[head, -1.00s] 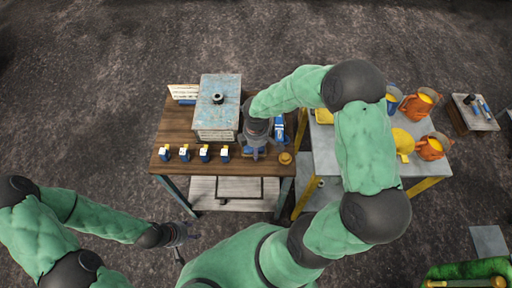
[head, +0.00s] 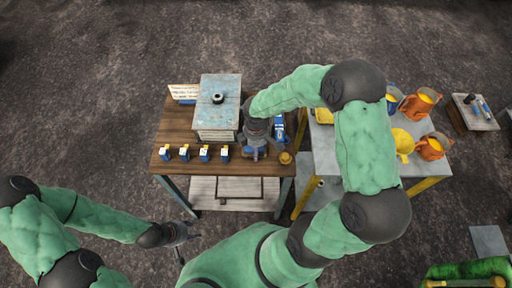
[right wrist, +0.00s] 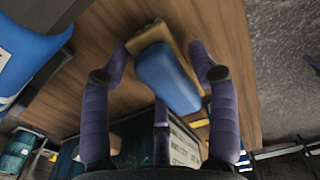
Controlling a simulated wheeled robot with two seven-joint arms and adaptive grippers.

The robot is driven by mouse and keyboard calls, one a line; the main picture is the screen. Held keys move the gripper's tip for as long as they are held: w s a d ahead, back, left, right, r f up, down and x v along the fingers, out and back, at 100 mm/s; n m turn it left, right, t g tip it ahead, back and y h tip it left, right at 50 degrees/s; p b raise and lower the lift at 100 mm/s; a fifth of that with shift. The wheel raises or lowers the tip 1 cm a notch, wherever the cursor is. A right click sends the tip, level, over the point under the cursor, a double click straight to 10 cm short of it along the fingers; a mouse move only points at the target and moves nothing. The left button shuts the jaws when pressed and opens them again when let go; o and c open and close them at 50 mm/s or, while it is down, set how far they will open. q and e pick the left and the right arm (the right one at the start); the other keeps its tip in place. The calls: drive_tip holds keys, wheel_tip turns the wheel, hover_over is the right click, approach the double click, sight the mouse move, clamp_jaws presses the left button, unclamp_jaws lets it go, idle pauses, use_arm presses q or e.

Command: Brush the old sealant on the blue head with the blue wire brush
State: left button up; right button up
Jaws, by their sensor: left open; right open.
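My right gripper (head: 255,151) is over the front right of the wooden table. In the right wrist view its purple fingers (right wrist: 163,82) are open on either side of a blue block with a tan wooden part (right wrist: 170,78), which looks like the blue wire brush. The fingers do not visibly close on it. A blue thing with a white label (head: 278,128), perhaps the blue head, stands just right of that arm; a blue thing with a white label also fills the left edge of the wrist view (right wrist: 22,45). Old sealant cannot be made out. My left gripper (head: 184,234) is open and empty, low in front of the table.
A worn blue-grey box (head: 228,90) with a black knob stands on the wooden table (head: 178,127). Several small blue-white-yellow pieces (head: 184,152) line its front edge. An orange round thing (head: 285,158) is at the right corner. A grey table (head: 326,160) with orange jugs (head: 418,103) stands right.

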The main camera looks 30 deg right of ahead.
drive_tip(key=shift+r+p, duration=0.45)
drive_tip(key=shift+r, duration=0.1)
drive_tip(key=shift+c, duration=0.3)
drive_tip(key=c, duration=0.9)
drive_tip(key=shift+r+p, duration=2.55)
drive_tip(key=shift+r, duration=0.45)
drive_tip(key=shift+r, duration=0.1)
